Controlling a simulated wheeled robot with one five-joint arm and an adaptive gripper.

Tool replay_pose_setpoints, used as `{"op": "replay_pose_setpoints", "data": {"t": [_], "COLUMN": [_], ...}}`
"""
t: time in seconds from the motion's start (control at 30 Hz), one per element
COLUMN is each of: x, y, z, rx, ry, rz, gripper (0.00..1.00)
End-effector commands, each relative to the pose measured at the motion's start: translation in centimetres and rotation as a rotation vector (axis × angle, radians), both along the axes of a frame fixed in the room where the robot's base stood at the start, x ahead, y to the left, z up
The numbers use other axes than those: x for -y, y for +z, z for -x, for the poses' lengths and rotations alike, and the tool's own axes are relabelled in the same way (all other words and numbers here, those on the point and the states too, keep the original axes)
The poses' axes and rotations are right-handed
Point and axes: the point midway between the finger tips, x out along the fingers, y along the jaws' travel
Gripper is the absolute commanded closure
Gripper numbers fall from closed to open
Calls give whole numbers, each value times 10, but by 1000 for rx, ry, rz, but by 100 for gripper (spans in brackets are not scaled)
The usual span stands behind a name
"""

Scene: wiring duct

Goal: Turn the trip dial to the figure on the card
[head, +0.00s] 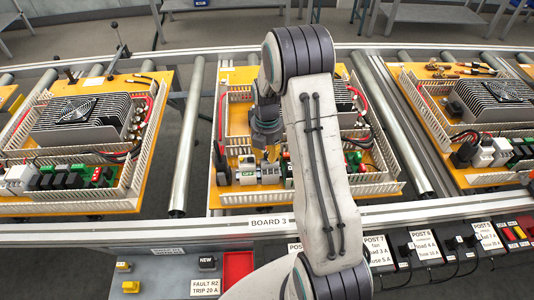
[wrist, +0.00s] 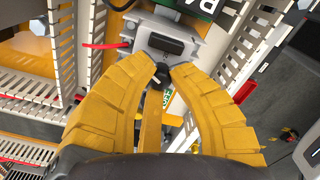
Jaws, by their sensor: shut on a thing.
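The card (head: 205,288) at the lower left of the head view reads "FAULT R2 TRIP 20 A". My gripper (head: 268,154) reaches down over the Board 3 panel (head: 213,198), at the row of devices along its front edge. In the wrist view my gripper's yellow fingers (wrist: 161,75) close from both sides on a small dark knob, the trip dial (wrist: 161,70). The dial sits at the edge of a light grey device (wrist: 138,34) with a dark window. The fingers hide most of the dial, and I cannot read its scale or setting.
White slotted ducts (wrist: 246,48) rise beside the device. A red wire (wrist: 104,45) runs near it at the left. Neighbouring boards with finned units (head: 80,120) stand on the rollers. Black post boxes (head: 425,245), a red tray (head: 238,267) and yellow parts (head: 130,287) line the front.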

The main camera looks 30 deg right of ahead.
Motion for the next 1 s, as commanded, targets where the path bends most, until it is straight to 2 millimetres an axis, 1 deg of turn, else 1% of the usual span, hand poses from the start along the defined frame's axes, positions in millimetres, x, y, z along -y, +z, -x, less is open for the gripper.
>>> {"op": "replay_pose_setpoints", "data": {"t": [0.2,0.5,0.53,0.63,0.87,1.0], "x": [0,-1,-1,-1,0,0], "y": [-2,-2,-2,-1,-1,5], "z": [1,1,1,1,1,0], "rx": [-3,-5,-5,-4,-2,0], "ry": [-103,-116,-116,-115,-115,-115], "rz": [-1,-1,-1,-1,-1,0], "gripper": [100,100,80,71,70,70]}}
